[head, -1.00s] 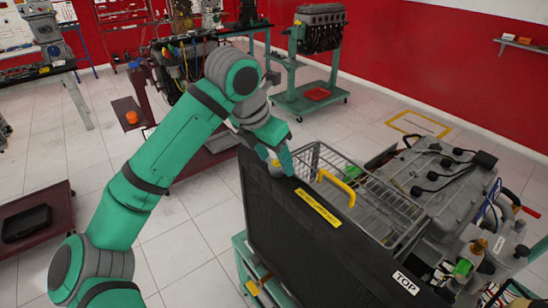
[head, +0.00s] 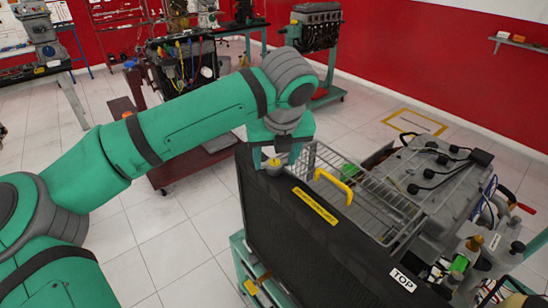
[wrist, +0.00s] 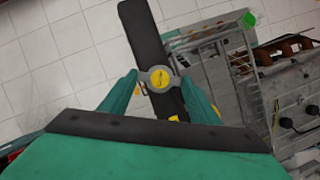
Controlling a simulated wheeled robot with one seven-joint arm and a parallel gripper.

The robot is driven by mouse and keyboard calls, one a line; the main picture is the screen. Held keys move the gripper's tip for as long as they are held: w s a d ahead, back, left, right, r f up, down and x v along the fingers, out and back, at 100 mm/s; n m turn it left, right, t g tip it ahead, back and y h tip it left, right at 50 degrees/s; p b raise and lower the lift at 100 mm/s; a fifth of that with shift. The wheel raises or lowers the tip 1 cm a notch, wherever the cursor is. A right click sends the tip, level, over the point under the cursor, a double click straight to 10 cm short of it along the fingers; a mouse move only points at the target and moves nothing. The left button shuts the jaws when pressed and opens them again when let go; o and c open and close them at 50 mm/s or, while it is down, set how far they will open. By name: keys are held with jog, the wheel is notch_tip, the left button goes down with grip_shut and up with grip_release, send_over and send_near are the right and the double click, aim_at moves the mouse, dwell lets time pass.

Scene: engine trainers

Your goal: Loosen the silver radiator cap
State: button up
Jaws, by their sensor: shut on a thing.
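The silver radiator cap (head: 273,171) has a yellow centre. My gripper (head: 277,160) points down and is shut on the cap from both sides. The cap appears seated on the radiator top; its underside is hidden, so I cannot tell how loose it is.
A wire basket (head: 375,195) and a yellow handle (head: 335,185) stand just right of the cap. The grey engine (head: 425,180) is farther right. A dark red cart (head: 195,160) stands behind my arm. Open tiled floor lies left of the radiator.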

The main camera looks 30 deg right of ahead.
jog(key=n, duration=0.2)
jog(key=n+y, duration=0.2)
jog(key=n, duration=0.1)
jog(key=shift+d+r+n, duration=0.1)
jog(key=shift+d+n, duration=0.2)
dwell(0.4)
jog(key=o, duration=1)
jog(key=shift+o, duration=0.2)
jog(key=v, duration=1)
jog(key=shift+s+d+r, duration=0.2)
jog(key=shift+s+r, duration=0.05)
jog(key=shift+r, duration=0.05)
jog(key=shift+a, duration=0.1)
